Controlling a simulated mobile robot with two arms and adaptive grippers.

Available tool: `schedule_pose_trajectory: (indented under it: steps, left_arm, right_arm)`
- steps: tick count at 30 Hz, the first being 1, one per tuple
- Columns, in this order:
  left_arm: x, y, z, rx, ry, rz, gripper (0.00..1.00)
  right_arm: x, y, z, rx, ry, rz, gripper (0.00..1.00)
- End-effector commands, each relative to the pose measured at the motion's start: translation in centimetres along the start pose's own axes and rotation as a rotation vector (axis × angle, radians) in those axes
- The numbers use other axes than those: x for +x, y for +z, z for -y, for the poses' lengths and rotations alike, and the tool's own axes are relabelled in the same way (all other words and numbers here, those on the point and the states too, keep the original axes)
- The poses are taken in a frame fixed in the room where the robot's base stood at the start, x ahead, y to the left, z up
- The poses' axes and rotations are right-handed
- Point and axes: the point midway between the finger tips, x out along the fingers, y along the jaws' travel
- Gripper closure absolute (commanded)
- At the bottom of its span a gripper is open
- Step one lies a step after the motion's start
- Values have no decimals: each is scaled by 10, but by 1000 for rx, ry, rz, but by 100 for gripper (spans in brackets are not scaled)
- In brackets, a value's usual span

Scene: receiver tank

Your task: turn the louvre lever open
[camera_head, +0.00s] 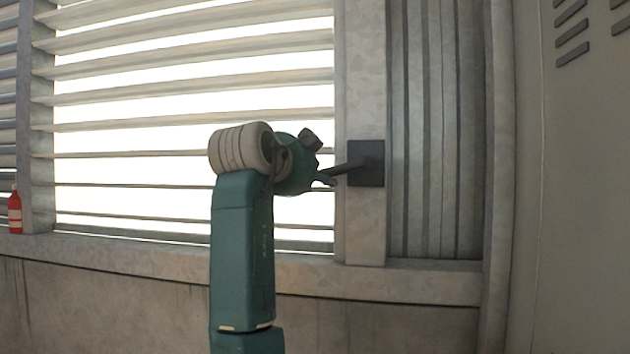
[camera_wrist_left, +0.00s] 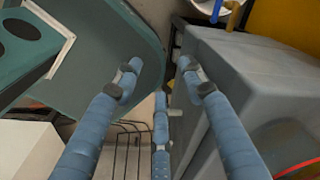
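The louvre lever (camera_head: 345,167) is a dark bar in the head view. It sticks out to the left and slightly down from a dark square plate (camera_head: 374,163) on the grey post. My right gripper (camera_head: 318,161) is at the lever's free left end, with its visible fingers apart above and below it. I cannot tell whether they touch the lever. The louvre slats (camera_head: 190,114) lie across a bright opening with wide gaps between them. My left gripper (camera_wrist_left: 160,75) shows only in the left wrist view. Its blue fingers are spread and empty.
A red bottle (camera_head: 15,212) stands on the sill (camera_head: 150,252) at the far left. A pale cabinet (camera_head: 575,200) is at the right. In the left wrist view, a grey box (camera_wrist_left: 255,85) is close to the left fingers, with a dark wire rack (camera_wrist_left: 125,150) below.

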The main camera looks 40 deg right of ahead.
Motion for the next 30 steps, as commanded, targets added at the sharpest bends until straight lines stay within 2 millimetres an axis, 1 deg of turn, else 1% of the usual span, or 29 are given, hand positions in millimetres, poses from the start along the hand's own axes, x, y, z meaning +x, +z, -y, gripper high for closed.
schedule_pose_trajectory:
  steps: [5,8,11,14,21,24,27,30]
  left_arm:
    - [0,-1,0,0,0,-2,60]
    - [0,-1,4,1,-4,-2,60]
    - [0,0,4,1,-4,-1,60]
    - [0,0,3,1,-3,-1,60]
    - [0,0,2,1,-2,0,60]
    - [0,0,2,1,-2,0,60]
    - [0,0,2,1,-2,0,60]
    - [0,0,2,1,-2,0,60]
  right_arm:
    - [0,1,-1,-4,2,1,57]
    - [-1,1,-1,-5,3,1,57]
    - [-7,2,-1,-5,3,2,57]
    - [-21,2,-1,-4,2,2,57]
    - [-73,2,0,-2,0,5,57]
    - [-92,2,0,-3,-1,4,57]
    - [-107,1,0,-3,1,3,57]
    - [-116,1,0,-2,0,2,57]
